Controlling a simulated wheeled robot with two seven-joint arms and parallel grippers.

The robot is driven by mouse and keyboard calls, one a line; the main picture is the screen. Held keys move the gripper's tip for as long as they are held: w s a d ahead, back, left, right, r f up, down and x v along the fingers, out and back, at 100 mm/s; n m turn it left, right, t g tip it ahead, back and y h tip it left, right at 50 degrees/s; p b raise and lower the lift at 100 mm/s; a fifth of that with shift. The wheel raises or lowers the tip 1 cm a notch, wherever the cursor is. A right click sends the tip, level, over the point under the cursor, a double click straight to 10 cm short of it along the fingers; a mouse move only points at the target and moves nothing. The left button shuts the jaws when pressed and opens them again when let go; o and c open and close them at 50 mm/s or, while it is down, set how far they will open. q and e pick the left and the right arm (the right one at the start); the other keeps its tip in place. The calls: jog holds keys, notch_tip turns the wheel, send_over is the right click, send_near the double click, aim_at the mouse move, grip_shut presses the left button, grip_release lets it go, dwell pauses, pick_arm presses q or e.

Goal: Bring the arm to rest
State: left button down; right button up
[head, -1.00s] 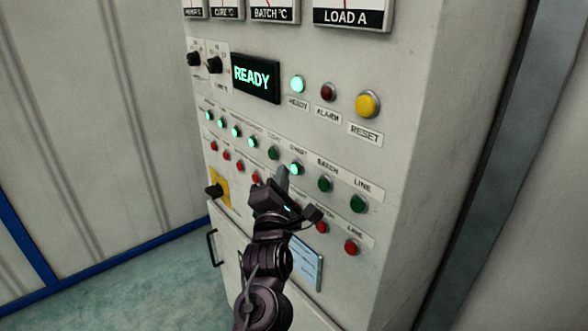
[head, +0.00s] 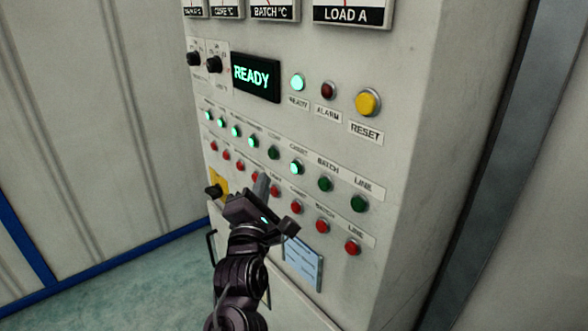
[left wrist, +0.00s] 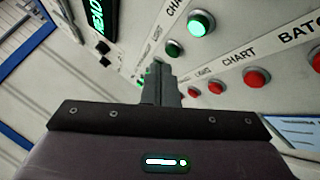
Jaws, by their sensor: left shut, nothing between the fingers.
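My left gripper (head: 262,184) is shut and empty in the head view, in front of the lower button rows of a pale control cabinet (head: 440,90). Its closed fingers also show in the left wrist view (left wrist: 160,82), pointing at the panel. In the head view the fingertips overlap the red row near a partly covered red button (head: 258,177). I cannot tell whether they touch the panel. The lit green CHART button (head: 296,167) is up and right of the fingertips. The red CHART button (left wrist: 256,78) is right of the fingers in the wrist view. My right gripper is not in view.
A READY display (head: 256,77), a yellow RESET button (head: 368,102) and a dark rotary switch on a yellow plate (head: 221,183) are on the cabinet. A black handle (head: 212,246) sticks out lower left. Open floor (head: 140,285) lies to the left.

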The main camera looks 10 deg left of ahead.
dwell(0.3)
pick_arm(q)
jog(key=w+d+f+m+g+h, duration=0.1)
jog(key=f+m+g, duration=0.15)
jog(key=f, duration=0.65)
jog(key=d+f+m+g+h, duration=0.15)
jog(key=f+m, duration=0.25)
jog(key=f, duration=0.4)
jog(key=w+d+f+m+g, duration=0.1)
jog(key=d+f+m, duration=0.15)
jog(key=f, duration=0.65)
jog(key=s+a+f+m+g+b, duration=0.15)
jog(key=s+f+m, duration=0.3)
jog(key=f, duration=0.75)
jog(key=s+f+m+g, duration=0.3)
jog(key=s+f, duration=0.2)
jog(key=f, duration=0.7)
jog(key=s+a+f+m+g, duration=0.3)
jog(key=s+f, duration=0.6)
jog(key=s, duration=0.4)
jog(key=s+a+f+m+g, duration=0.3)
jog(key=s+f, duration=0.6)
jog(key=s, duration=0.4)
jog(key=s+a+f+m+g+b, duration=0.1)
jog(key=s+f+m+g, duration=0.3)
jog(key=s+f, duration=0.5)
jog(key=s+a+m, duration=0.1)
jog(key=s, duration=0.4)
jog(key=shift+a+f, duration=0.2)
jog(key=shift+a, duration=0.2)
